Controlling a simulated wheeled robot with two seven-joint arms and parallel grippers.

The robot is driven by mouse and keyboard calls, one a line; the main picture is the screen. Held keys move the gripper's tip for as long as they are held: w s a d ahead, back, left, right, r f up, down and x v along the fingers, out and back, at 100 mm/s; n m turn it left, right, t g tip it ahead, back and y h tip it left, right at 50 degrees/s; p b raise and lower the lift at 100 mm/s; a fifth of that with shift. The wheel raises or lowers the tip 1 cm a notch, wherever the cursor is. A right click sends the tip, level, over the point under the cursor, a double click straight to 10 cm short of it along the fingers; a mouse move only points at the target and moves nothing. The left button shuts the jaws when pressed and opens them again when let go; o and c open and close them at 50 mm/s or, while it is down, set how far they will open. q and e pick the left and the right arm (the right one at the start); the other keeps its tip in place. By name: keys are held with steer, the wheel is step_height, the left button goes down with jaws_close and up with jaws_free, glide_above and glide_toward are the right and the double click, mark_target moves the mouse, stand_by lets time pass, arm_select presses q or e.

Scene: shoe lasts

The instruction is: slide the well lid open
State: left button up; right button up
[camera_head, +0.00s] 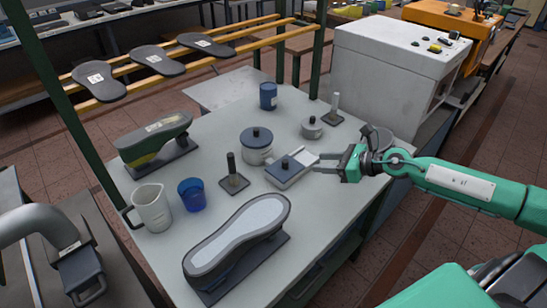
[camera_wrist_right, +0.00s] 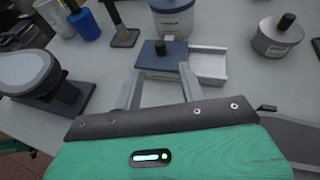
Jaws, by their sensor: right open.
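The well (camera_head: 307,157) is a low white rectangular box near the middle of the table. A blue-grey sliding lid (camera_head: 283,171) with a dark knob covers part of it; the white end towards my gripper is uncovered. In the right wrist view the lid (camera_wrist_right: 160,60) lies just beyond the fingertips, with the bare white part of the well (camera_wrist_right: 208,66) to its right. My right gripper (camera_head: 324,163) is open and empty, its fingers pointing at the well from the right. I cannot tell whether a fingertip touches it. My left gripper is out of view.
A blue-lidded pot (camera_head: 257,148) stands just behind the well, and a small lidded pot (camera_head: 312,128) behind right. A black post on a square base (camera_head: 233,178) stands left. A shoe last (camera_head: 240,237) lies in front; a pitcher (camera_head: 152,208) and blue cup (camera_head: 192,195) stand left.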

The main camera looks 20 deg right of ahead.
mark_target(285, 160)
steer(key=p+x, duration=0.3)
steer(key=x, duration=0.4)
steer(key=shift+a+r, duration=0.1)
steer(key=shift+r, duration=0.05)
steer(key=p+x, duration=0.1)
steer(key=x, duration=0.3)
steer(key=shift+w+a, duration=0.2)
steer(key=shift+w, duration=0.1)
steer(key=shift+w+a+f, duration=0.45)
steer(key=shift+w+f, duration=0.1)
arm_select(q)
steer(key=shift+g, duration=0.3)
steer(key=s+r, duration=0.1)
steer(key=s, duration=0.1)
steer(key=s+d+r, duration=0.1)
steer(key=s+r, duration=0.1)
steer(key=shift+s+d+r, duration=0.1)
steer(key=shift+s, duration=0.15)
arm_select(e)
jaws_close()
